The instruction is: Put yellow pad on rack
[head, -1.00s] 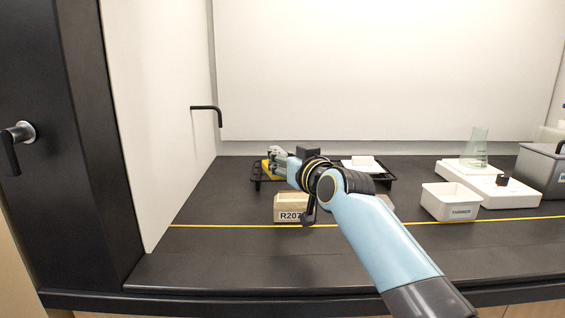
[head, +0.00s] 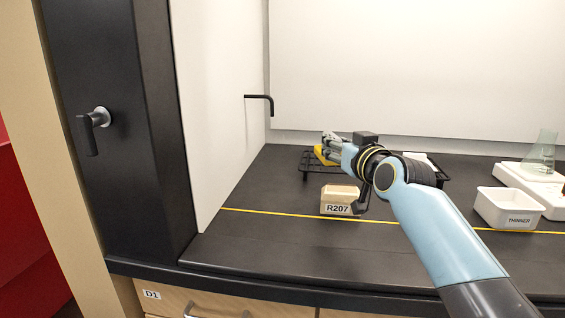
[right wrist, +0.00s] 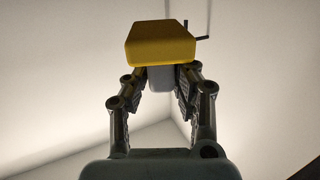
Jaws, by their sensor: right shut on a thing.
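My right gripper (head: 332,145) is shut on the yellow pad (head: 321,155). In the right wrist view the yellow pad (right wrist: 160,44) sits at the fingertips, with a grey part below it between the fingers. The black wire rack (head: 441,175) stands at the back of the bench. In the head view the pad overlaps the rack's left end; whether it touches the rack I cannot tell. My right arm hides the middle of the rack. My left gripper is not in view.
A box labelled R207 (head: 338,198) stands in front of the rack. A white bin labelled THINNER (head: 508,219) and a glass flask (head: 541,150) are at right. A black hooked handle (head: 262,97) juts from the left wall. The front bench is clear.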

